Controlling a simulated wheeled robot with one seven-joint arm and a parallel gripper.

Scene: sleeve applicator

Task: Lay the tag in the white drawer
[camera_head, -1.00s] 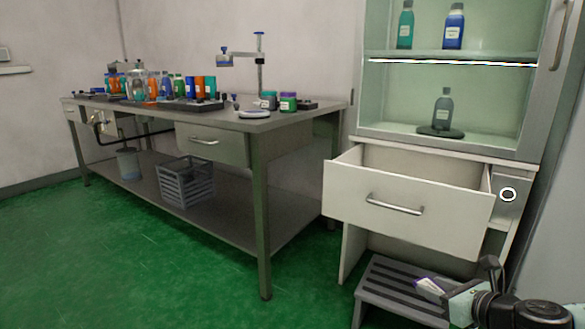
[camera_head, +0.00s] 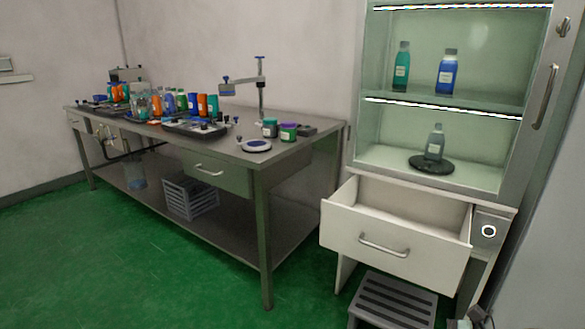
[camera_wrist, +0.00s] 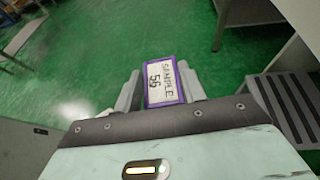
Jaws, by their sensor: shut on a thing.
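The tag (camera_wrist: 160,82) is a small white card with a purple border, printed "SAMPLE 56". My gripper (camera_wrist: 162,88) is shut on it, with a grey finger on each side, in the wrist view. Green floor shows beneath the tag. In the head view only a bit of my gripper (camera_head: 468,322) shows at the bottom right edge, and I cannot make out the tag there. The white drawer (camera_head: 345,241) is pulled open under the glass cabinet. Its inside looks empty where visible. My gripper is below and to the right of the drawer front in that view.
A grey step stool (camera_head: 396,300) stands under the drawer; it also shows in the wrist view (camera_wrist: 285,108). The cabinet (camera_head: 490,185) holds several bottles. A steel workbench (camera_head: 245,150) with bottles and trays stands left. Green floor between is clear.

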